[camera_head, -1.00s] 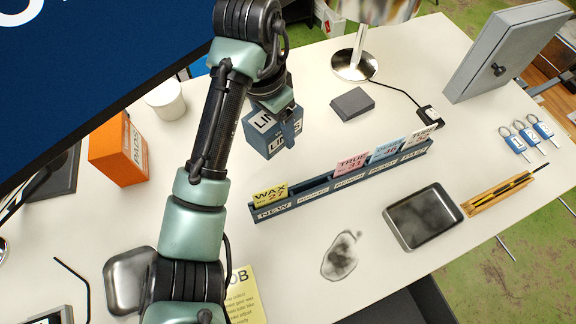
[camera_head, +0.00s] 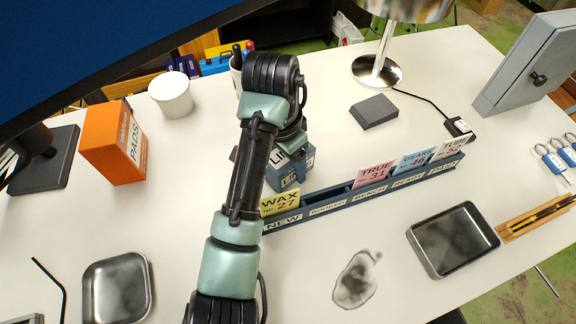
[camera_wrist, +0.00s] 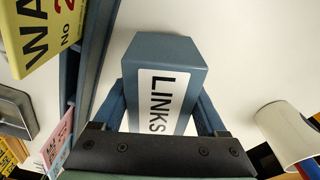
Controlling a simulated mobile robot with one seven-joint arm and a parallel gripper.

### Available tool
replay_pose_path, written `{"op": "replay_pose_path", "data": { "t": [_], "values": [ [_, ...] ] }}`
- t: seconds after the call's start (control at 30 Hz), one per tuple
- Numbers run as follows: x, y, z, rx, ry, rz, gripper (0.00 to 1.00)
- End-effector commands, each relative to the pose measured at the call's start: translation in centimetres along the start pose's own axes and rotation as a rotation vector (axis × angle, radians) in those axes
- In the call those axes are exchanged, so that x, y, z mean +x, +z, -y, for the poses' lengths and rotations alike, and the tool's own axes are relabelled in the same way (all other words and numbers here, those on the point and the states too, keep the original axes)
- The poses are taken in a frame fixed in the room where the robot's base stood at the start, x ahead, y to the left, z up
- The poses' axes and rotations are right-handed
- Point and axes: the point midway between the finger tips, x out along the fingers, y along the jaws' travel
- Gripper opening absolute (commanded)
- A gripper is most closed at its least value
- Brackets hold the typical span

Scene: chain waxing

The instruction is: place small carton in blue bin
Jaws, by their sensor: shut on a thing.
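A small blue carton labelled LINKS (camera_head: 296,170) is between the fingers of my gripper (camera_head: 288,150), just behind the left end of the card rack. In the wrist view, the fingers of my gripper (camera_wrist: 165,112) lie along both sides of the LINKS carton (camera_wrist: 165,60), with its white label facing the camera. My arm hides part of the carton in the head view. I cannot tell whether its underside touches the table. No clear blue bin shows; a blue object (camera_head: 215,66) at the back edge is partly hidden.
The long blue rack (camera_head: 330,205) holds WAX, TRUE and other cards. An orange PADS carton (camera_head: 115,142) and a white cup (camera_head: 172,95) stand left. A dark grey block (camera_head: 374,111), a lamp (camera_head: 377,70) and a metal tray (camera_head: 453,240) are right. The front middle table is mostly clear.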

Motion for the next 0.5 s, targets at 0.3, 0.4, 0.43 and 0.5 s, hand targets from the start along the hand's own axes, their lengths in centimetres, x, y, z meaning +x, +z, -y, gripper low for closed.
{"op": "replay_pose_path", "data": {
  "t": [0.3,0.4,0.43,0.5],
  "values": [
    [1.16,0.15,0.05,0.0,-0.002,-0.001,0.14],
    [1.37,0.18,0.03,0.0,-0.001,-0.001,0.14],
    [1.48,0.19,0.02,0.0,-0.001,-0.001,0.14],
    [1.54,0.21,0.03,-0.001,-0.001,-0.001,0.8]
  ]
}}
